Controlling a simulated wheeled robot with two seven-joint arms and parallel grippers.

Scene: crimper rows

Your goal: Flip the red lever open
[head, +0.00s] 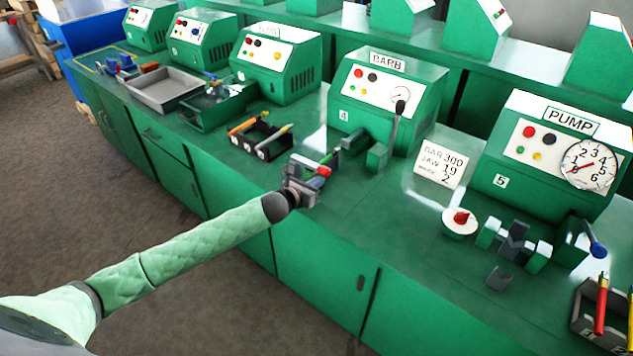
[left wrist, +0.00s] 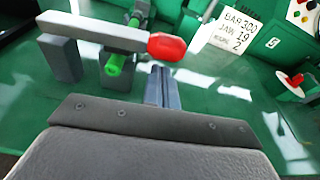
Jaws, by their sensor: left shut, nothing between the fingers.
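The red lever is a grey bar with a red tip. In the head view its red tip (head: 318,170) shows at the front edge of the bench, before the BARB machine (head: 388,95). In the left wrist view the grey bar lies across the upper left and ends in the red knob (left wrist: 166,47). A green rod (left wrist: 114,66) passes under the bar. My left gripper (left wrist: 162,88) is shut and empty, with its fingertips just below the red knob in the picture; I cannot tell whether they touch it. In the head view the left gripper (head: 306,186) partly hides the lever's base. My right gripper is out of view.
A white card (head: 440,169) and the PUMP machine (head: 548,160) stand to the right. A red knob on a white disc (head: 460,220) sits on the bench. A black tray of pens (head: 262,140) lies to the left. The bench top between card and lever is clear.

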